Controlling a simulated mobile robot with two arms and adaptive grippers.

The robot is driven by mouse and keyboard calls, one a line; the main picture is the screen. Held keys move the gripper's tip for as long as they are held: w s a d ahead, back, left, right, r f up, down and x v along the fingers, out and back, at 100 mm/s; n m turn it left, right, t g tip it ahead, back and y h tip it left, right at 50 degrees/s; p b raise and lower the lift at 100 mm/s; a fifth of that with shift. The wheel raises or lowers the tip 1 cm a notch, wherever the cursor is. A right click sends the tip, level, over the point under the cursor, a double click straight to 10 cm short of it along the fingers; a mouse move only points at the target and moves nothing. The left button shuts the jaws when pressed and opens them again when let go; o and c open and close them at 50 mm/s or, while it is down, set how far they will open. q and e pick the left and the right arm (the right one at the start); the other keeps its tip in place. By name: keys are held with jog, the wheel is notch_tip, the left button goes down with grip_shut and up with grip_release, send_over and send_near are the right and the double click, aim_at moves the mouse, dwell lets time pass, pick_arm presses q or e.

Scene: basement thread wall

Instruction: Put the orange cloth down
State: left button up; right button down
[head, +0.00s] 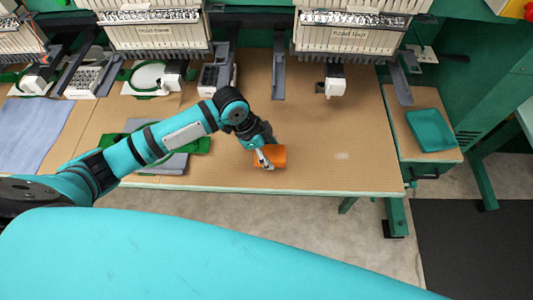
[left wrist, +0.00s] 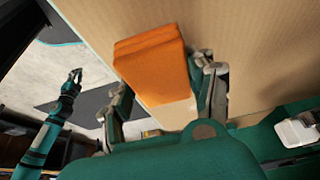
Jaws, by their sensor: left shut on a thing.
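The orange cloth (head: 274,156) is a small folded bundle at the front part of the brown work table (head: 330,150). My left gripper (head: 263,158) is at the cloth's left side in the head view and is shut on it. In the left wrist view the cloth (left wrist: 150,62) lies between the two fingers of my left gripper (left wrist: 163,85), over the brown tabletop. I cannot tell whether its underside touches the table. My right gripper (left wrist: 75,76) shows small and away from the cloth in the left wrist view; its opening is too small to judge.
Embroidery machines (head: 355,35) line the back of the table. Grey and green cloths (head: 165,145) lie left of my gripper, and a blue-grey cloth (head: 35,130) lies farther left. A teal folded cloth (head: 431,130) is on a side stand at right. The tabletop right of the orange cloth is clear.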

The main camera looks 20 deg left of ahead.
pick_arm(q)
jog(key=shift+a, duration=0.3)
jog(key=shift+f, duration=0.35)
notch_tip(320, 180, down, 2)
jog(key=shift+f+p, duration=0.15)
jog(key=shift+p, duration=0.4)
jog(key=shift+w+f, duration=0.1)
jog(key=shift+f, duration=0.2)
jog(key=shift+f, duration=0.15)
jog(key=o, duration=1.1)
